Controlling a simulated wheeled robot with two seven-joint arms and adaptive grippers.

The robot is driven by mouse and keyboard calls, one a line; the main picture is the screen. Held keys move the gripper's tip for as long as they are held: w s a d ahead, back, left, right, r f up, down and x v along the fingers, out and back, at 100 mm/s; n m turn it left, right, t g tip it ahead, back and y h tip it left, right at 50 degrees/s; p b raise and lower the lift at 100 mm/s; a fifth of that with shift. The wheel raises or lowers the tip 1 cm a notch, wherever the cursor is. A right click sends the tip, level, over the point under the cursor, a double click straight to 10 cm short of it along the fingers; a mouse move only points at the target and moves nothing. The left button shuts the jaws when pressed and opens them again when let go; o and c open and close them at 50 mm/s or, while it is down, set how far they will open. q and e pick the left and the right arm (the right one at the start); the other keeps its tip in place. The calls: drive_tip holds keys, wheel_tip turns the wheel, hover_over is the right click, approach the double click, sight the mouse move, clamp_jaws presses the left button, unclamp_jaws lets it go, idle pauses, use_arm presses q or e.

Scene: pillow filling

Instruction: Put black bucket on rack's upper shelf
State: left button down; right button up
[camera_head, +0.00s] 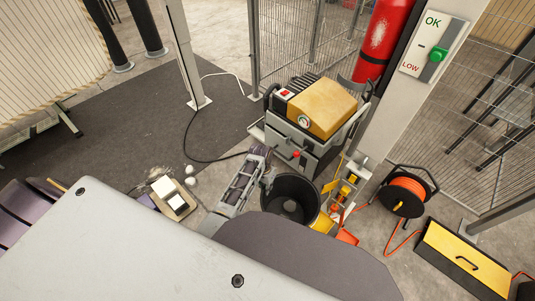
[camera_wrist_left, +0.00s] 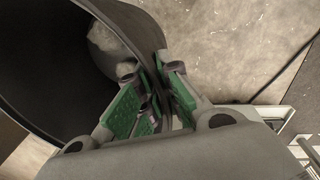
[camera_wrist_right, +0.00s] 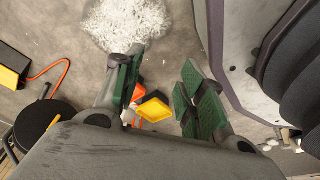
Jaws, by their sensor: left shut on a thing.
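My left gripper (camera_head: 268,178) is at the bucket's left rim. In the left wrist view the green-padded fingers of my left gripper (camera_wrist_left: 163,85) are shut on the wall of the bucket (camera_wrist_left: 55,75). My right gripper (camera_wrist_right: 162,75) shows only in the right wrist view; its fingers are apart with nothing between them. I cannot make out the rack for certain in any view.
A machine with a tan top (camera_head: 322,107) stands behind the bucket. A narrow stand with yellow items (camera_head: 346,184), a hose reel (camera_head: 402,192) and a yellow-black block (camera_head: 460,258) are to the right. A white pile (camera_wrist_right: 125,20) lies on the floor.

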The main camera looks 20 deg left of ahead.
use_arm(q)
drive_tip(key=shift+n, duration=0.5)
drive_tip(key=r+p, duration=0.1)
drive_tip(key=r, duration=0.2)
drive_tip(key=s+r+p, duration=0.1)
drive_tip(key=r+p, duration=0.1)
drive_tip(key=r, duration=0.1)
drive_tip(key=r+p, duration=0.1)
drive_tip(key=r, duration=0.2)
drive_tip(key=shift+s+a+r, duration=0.1)
drive_tip(key=shift+s, duration=0.25)
wheel_tip(320, 180, up, 8)
drive_tip(key=s+p, duration=0.2)
drive_tip(key=p, duration=0.2)
drive_tip(key=shift+r+n+p, duration=0.2)
drive_tip(key=shift+n+p, duration=0.2)
use_arm(e)
drive_tip(key=s+d+f, duration=0.2)
drive_tip(key=s+d, duration=0.2)
drive_tip(key=s, duration=0.3)
drive_tip(key=s+d+f+g+h, duration=0.1)
drive_tip(key=s+d, duration=0.4)
drive_tip(key=s, duration=0.3)
drive_tip(key=shift+s+f, duration=0.3)
drive_tip(key=shift+f, duration=0.05)
use_arm(q)
drive_tip(key=shift+s, duration=0.1)
use_arm(e)
drive_tip(key=shift+c, duration=0.5)
